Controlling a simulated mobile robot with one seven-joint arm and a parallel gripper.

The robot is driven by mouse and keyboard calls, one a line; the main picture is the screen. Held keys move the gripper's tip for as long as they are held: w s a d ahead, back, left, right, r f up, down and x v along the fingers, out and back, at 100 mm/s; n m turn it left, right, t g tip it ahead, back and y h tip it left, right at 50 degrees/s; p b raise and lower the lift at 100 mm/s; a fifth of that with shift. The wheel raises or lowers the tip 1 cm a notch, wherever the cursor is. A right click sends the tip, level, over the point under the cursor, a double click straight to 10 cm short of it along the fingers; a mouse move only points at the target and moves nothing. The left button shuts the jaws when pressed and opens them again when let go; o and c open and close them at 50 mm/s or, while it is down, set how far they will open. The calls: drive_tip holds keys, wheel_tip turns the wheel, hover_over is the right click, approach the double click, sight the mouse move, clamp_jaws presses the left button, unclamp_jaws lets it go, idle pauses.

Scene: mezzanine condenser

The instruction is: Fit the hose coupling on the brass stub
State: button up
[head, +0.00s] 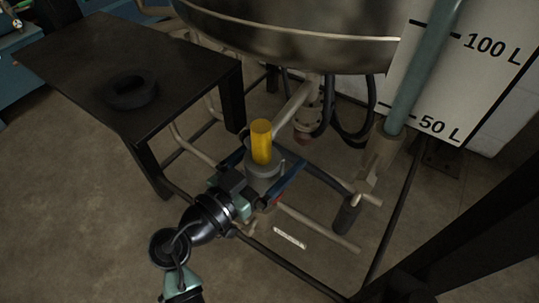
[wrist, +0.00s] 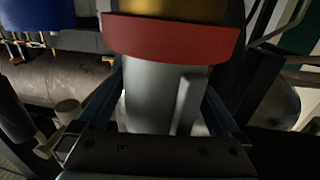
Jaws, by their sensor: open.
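A grey round coupling (head: 263,168) stands upright between the two blue fingers of my gripper (head: 268,171). A bright yellow cylinder rises from its top; I cannot tell whether this is a hose piece or the stub. In the wrist view the coupling's grey body (wrist: 158,95), with an upright rib, lies between my fingers (wrist: 162,108). A red collar (wrist: 170,38) crosses one end of it, and a brass-coloured part (wrist: 175,9) shows past the collar. My gripper is open around the coupling. How far the coupling sits on the stub is hidden.
A dark table (head: 75,55) at the left bears a black ring (head: 130,92). A large metal vessel (head: 300,35) hangs above and behind the coupling. Pale pipes and black hoses (head: 350,115) crowd around it. A volume scale board (head: 470,70) stands at the right.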

drive_tip(key=shift+s+a, duration=0.1)
drive_tip(key=p+v, duration=0.1)
drive_tip(key=v, duration=1.1)
drive_tip(key=shift+s+a, duration=0.25)
drive_tip(key=shift+a, duration=0.05)
drive_tip(key=shift+r, duration=0.15)
